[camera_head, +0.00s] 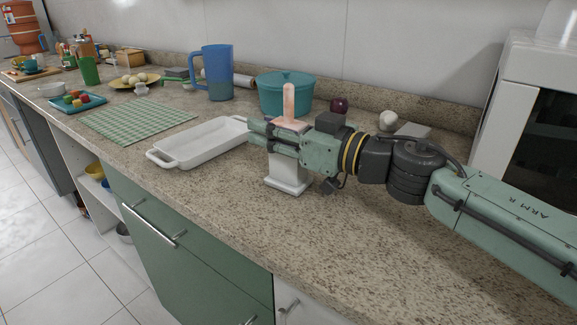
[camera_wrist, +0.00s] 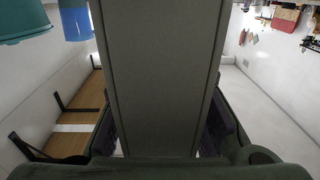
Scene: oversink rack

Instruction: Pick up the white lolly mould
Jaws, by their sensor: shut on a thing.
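The white lolly mould (camera_head: 287,181) stands upright near the counter's front edge, with a pinkish stick-like top (camera_head: 289,103) rising above my gripper. My gripper (camera_head: 262,134) reaches in from the right and is shut across the mould's middle, hiding that part in the head view. In the wrist view the mould (camera_wrist: 160,75) is a broad grey-looking slab filling the middle, with a dark finger pad on each side. I cannot tell whether its base touches the counter.
A white baking dish (camera_head: 165,158) lies just left of the mould. Behind stand a teal pot (camera_head: 272,98), a blue jug (camera_head: 218,75) and a dark red onion (camera_head: 338,105). A green checked mat (camera_head: 130,120) lies farther left. The front-right counter is clear.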

